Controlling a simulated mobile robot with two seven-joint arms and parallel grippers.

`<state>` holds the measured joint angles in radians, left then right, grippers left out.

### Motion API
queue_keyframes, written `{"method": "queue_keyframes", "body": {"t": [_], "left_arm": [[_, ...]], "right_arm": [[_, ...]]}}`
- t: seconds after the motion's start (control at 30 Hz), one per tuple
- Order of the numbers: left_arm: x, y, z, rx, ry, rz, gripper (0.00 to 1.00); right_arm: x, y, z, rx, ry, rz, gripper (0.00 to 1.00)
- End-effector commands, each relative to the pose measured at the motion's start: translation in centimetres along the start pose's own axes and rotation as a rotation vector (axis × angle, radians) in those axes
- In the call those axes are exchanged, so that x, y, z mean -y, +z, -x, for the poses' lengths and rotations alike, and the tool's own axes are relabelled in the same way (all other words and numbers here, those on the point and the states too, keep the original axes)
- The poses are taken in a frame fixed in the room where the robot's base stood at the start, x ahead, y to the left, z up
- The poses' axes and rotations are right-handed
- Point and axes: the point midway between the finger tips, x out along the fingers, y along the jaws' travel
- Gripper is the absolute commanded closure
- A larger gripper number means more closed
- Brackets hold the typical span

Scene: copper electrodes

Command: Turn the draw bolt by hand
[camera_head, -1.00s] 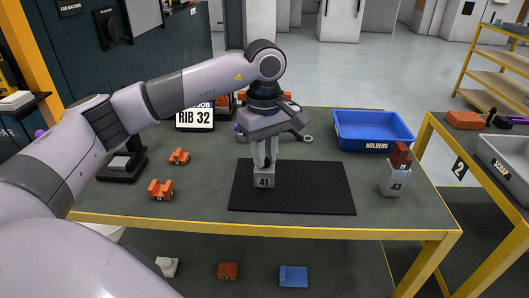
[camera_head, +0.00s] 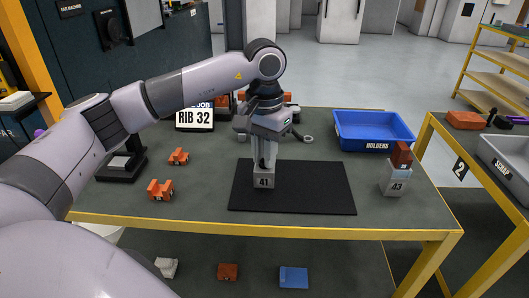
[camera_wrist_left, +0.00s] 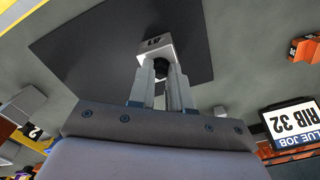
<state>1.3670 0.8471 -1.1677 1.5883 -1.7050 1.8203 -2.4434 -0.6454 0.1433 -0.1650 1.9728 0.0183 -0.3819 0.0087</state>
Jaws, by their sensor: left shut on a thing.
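A grey metal block marked 41 (camera_head: 264,181) stands upright on the black mat (camera_head: 320,190). It also shows in the left wrist view (camera_wrist_left: 154,46). My left gripper (camera_head: 264,164) points straight down at the top of this block. In the left wrist view its fingers (camera_wrist_left: 160,68) are closed around a small dark part (camera_wrist_left: 159,70) at the block's top, which I take to be the draw bolt. The bolt is mostly hidden by the fingers. My right gripper is in neither view.
A blue bin labelled HOLDERS (camera_head: 372,131) stands at the back right. A block marked 43 (camera_head: 395,179) with a copper-coloured piece (camera_head: 401,155) stands right of the mat. Orange pieces (camera_head: 160,189) lie at the left. The mat's right part is clear.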

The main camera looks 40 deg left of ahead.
Motion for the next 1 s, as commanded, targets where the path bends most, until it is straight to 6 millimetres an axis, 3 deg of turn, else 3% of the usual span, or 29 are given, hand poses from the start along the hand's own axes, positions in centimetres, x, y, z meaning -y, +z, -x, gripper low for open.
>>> {"method": "queue_keyframes", "body": {"t": [0.1, 0.13, 0.2, 0.57, 1.0], "left_arm": [[0.0, 0.0, 0.0, -0.001, 0.0, -0.136, 1.0], [0.0, 0.0, 0.0, -0.001, 0.0, -0.128, 0.72], [0.0, 0.0, 0.0, 0.0, 0.0, -0.124, 0.56], [0.0, 0.0, 0.4, -0.001, 0.0, -0.121, 0.56], [0.0, 0.0, 4.8, -0.001, 0.0, -0.121, 0.56]], "right_arm": [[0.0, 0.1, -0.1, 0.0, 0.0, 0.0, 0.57], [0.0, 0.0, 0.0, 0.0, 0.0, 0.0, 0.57], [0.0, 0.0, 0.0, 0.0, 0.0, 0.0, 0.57], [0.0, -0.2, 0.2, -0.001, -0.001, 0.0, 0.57], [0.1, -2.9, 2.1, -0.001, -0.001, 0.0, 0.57]]}}
